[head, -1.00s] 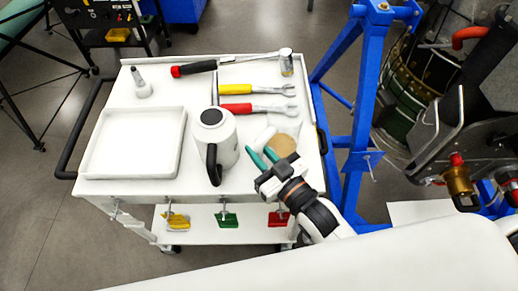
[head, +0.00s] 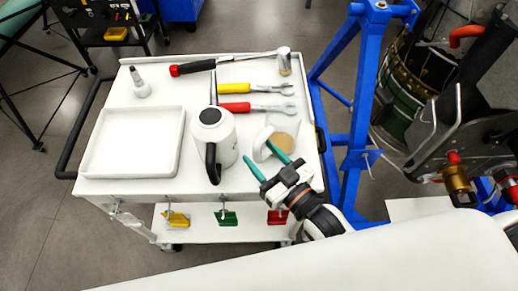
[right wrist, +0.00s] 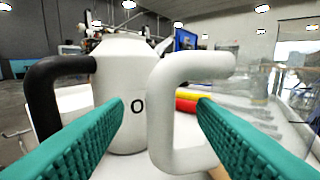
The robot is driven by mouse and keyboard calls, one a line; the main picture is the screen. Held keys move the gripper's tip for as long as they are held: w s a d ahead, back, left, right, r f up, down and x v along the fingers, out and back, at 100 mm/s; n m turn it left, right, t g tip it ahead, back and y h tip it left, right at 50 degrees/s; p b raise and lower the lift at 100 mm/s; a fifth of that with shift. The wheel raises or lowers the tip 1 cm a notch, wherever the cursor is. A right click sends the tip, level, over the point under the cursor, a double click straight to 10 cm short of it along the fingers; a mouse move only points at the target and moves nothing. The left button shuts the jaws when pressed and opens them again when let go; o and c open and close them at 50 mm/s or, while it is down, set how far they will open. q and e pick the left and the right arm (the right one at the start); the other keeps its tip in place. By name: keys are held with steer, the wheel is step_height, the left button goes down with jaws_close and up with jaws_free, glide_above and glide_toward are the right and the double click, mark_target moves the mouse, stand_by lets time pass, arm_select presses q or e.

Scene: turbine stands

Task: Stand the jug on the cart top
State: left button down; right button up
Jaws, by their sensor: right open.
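A clear jug (head: 291,128) with a white handle stands upright on the right part of the white cart top (head: 150,190). A tan disc shows at its base; I cannot tell if it is in or under the jug. In the right wrist view the jug's white handle (right wrist: 160,115) stands upright ahead, in the gap between the fingers, and its see-through body (right wrist: 262,90) is to the right. My right gripper (head: 259,153) is open, its green fingers pointing at the handle from the near side. Nothing is gripped. My left gripper is out of view.
A white canister (head: 227,150) with a black handle stands close left of the jug. A white tray (head: 90,177), red (head: 240,107) and yellow (head: 235,88) wrenches, a hammer (head: 195,67) and a nozzle bottle (head: 141,88) share the top. A blue stand (head: 355,140) rises at right.

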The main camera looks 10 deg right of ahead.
steer(key=shift+p+v, duration=0.45)
steer(key=shift+v, duration=2.05)
